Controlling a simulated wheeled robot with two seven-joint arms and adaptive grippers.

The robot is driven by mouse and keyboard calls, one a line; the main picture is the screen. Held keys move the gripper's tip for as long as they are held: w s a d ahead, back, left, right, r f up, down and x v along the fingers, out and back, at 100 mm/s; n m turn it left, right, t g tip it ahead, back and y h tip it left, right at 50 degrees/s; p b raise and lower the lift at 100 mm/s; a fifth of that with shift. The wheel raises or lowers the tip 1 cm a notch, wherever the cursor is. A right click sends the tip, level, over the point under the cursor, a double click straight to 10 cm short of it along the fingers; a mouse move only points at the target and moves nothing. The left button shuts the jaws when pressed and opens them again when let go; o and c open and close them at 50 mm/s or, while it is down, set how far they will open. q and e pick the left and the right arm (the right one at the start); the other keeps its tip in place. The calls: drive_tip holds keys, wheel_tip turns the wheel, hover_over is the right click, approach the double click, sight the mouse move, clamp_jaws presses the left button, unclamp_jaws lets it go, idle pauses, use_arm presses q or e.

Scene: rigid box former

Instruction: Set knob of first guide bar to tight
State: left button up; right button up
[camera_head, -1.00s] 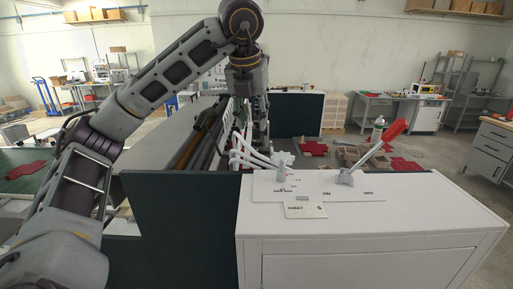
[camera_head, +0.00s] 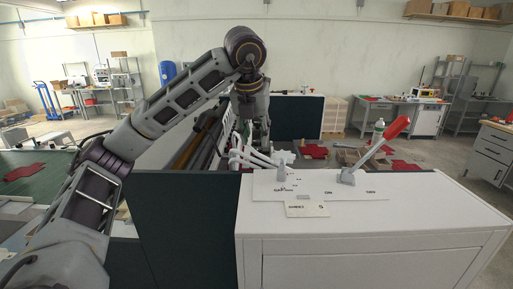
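My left arm comes in from the left, rises to an elbow near the top middle and bends down behind the white machine. Its lower end, with the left gripper (camera_head: 248,140), reaches down near the white bars; the fingers are too small and hidden to read. Several white guide bars (camera_head: 252,158) lie just behind the white cabinet top, below that arm. I cannot make out a separate knob on the first guide bar. My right gripper does not show.
The white cabinet (camera_head: 410,210) fills the lower right, with a red-handled lever (camera_head: 388,138), a grey knob (camera_head: 281,172) and a small label plate (camera_head: 307,208) on top. A dark green panel (camera_head: 185,225) stands beside it. Red cardboard blanks (camera_head: 314,151) lie behind.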

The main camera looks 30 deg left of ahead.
sight(257, 149)
use_arm(q)
drive_tip(key=shift+x, duration=2.5)
drive_tip(key=c, duration=0.7)
